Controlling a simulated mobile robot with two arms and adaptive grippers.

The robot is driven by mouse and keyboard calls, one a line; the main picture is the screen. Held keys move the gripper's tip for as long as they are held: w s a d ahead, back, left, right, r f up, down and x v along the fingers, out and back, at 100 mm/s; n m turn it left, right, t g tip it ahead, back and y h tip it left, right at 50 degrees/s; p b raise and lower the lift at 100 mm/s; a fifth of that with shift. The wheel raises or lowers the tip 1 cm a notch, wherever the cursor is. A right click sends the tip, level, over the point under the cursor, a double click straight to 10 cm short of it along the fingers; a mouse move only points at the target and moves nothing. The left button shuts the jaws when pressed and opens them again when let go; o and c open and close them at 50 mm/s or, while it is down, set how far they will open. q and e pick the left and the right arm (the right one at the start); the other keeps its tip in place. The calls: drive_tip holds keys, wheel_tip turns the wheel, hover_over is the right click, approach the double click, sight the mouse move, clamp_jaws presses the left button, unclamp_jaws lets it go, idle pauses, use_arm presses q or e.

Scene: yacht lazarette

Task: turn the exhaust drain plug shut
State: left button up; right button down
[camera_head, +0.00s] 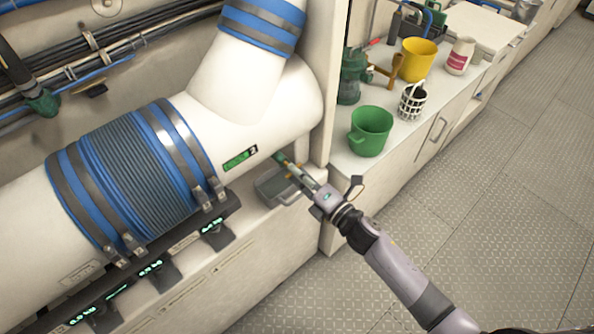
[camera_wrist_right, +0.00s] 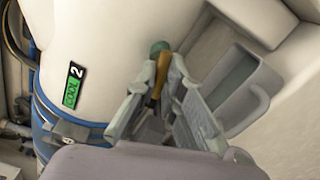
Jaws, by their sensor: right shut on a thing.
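The white exhaust pipe (camera_head: 255,95) runs across the left of the head view. The drain plug shows as a green end (camera_head: 278,157) at the underside of the pipe. In the right wrist view the plug (camera_wrist_right: 160,72) has a green end against the pipe and a brass-coloured body. My right gripper (camera_head: 298,173) reaches up to it from the lower right. In the wrist view its fingers (camera_wrist_right: 157,88) are on either side of the brass part, shut on it. The fingers hide part of the plug, and I cannot tell how far it is turned. My left gripper is not in view.
A grey open tray (camera_head: 268,188) sits just below the plug, close to my gripper; it also shows in the wrist view (camera_wrist_right: 240,92). A white post (camera_head: 330,130) stands to the right. A counter holds a green bucket (camera_head: 371,130) and a yellow bucket (camera_head: 417,60). The floor is clear.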

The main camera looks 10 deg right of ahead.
drive_tip(key=m+p, duration=0.1)
drive_tip(key=m, duration=0.4)
drive_tip(key=shift+m, duration=0.3)
idle(0.4)
drive_tip(key=c, duration=1.6)
unclamp_jaws()
drive_tip(key=shift+o, duration=0.2)
drive_tip(key=v, duration=1.2)
